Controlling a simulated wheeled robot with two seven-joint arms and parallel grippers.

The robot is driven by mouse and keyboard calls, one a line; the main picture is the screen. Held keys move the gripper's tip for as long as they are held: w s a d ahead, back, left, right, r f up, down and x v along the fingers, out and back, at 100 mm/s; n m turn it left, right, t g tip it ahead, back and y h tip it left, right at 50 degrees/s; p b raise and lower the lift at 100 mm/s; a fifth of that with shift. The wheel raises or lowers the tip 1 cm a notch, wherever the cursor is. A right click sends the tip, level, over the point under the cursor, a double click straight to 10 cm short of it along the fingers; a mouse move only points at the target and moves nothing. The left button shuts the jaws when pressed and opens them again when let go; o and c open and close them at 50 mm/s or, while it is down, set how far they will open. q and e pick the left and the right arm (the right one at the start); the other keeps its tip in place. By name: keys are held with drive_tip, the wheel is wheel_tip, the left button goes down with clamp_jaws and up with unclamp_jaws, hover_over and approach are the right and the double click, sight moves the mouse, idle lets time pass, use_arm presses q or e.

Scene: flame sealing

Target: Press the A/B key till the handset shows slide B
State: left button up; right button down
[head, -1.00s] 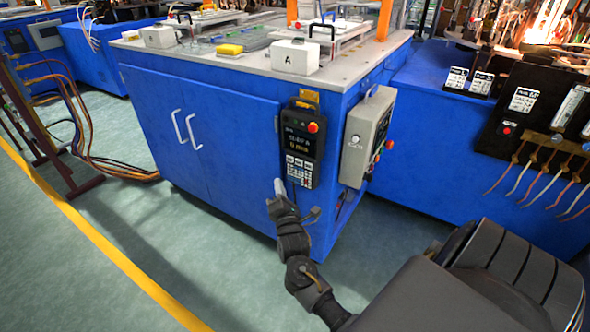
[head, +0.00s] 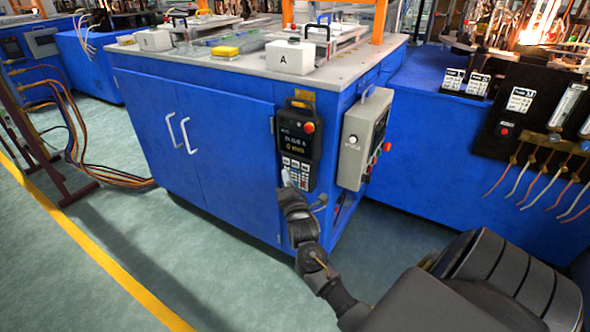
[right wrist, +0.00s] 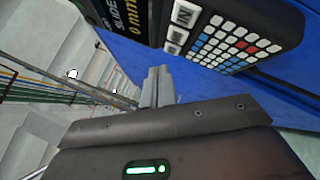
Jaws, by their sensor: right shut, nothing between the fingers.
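The handset (head: 313,142) hangs on the blue cabinet's front, with a dark case, a red-orange button and a keypad. Its screen (head: 294,145) shows yellow text; the upper line looks like "SLIDE A", small and blurred, above "0 mm". In the right wrist view the screen (right wrist: 124,16) is cut off, with no slide letter readable. White keys and a numeric keypad (right wrist: 235,45) show there. My right gripper (head: 286,178) is shut and empty at the lower left of the keypad. Its fingertips (right wrist: 158,75) are just below the white keys; I cannot tell if they touch anything. My left gripper is out of view.
A grey control box (head: 362,140) with knobs is on the cabinet's side, right of the handset. White blocks, one marked A (head: 290,57), and a yellow block (head: 225,51) sit on the cabinet top. Floor (head: 200,260) in front is clear.

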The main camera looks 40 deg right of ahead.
sight(296, 164)
drive_tip(key=shift+w+d, duration=0.2)
drive_tip(key=shift+d, duration=0.4)
drive_tip(key=shift+w+d, duration=0.15)
drive_tip(key=shift+d, duration=0.45)
idle(1.0)
drive_tip(key=shift+w+d+r+p, duration=0.1)
drive_tip(key=shift+d+p, duration=0.2)
drive_tip(key=shift+d, duration=0.1)
drive_tip(key=shift+w+d, duration=0.1)
drive_tip(key=shift+d, duration=0.2)
idle(0.8)
drive_tip(key=shift+a, duration=0.1)
drive_tip(key=shift+a+p, duration=0.4)
drive_tip(key=shift+p, duration=0.25)
drive_tip(key=shift+s+a, duration=0.2)
